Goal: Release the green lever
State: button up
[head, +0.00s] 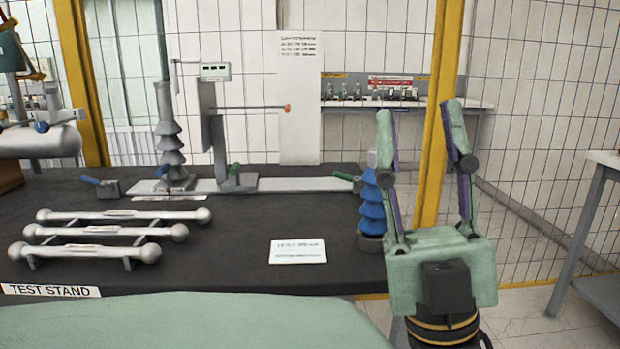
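A small green lever (235,171) stands upright at the foot of the grey gauge column on the rail. A second green handle (344,176) sticks out at the rail's right end, beside the blue ribbed bushing. I cannot tell from the picture which one the task names. My gripper (418,112) is on the right, pointing up, with its two fingers wide apart and nothing between them. It is to the right of both green handles and apart from them. The blue ribbed bushing (372,210) stands just left of my gripper and is partly hidden by its left finger.
A grey ribbed bushing (169,138) and a blue-handled clamp (104,187) are at the rail's left part. Several silver rods (100,232) lie front left. A white card (298,251) lies on the dark table (235,265). A yellow post (436,150) stands behind my gripper.

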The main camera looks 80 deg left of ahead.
aim_at(337, 174)
jog(key=u, duration=2)
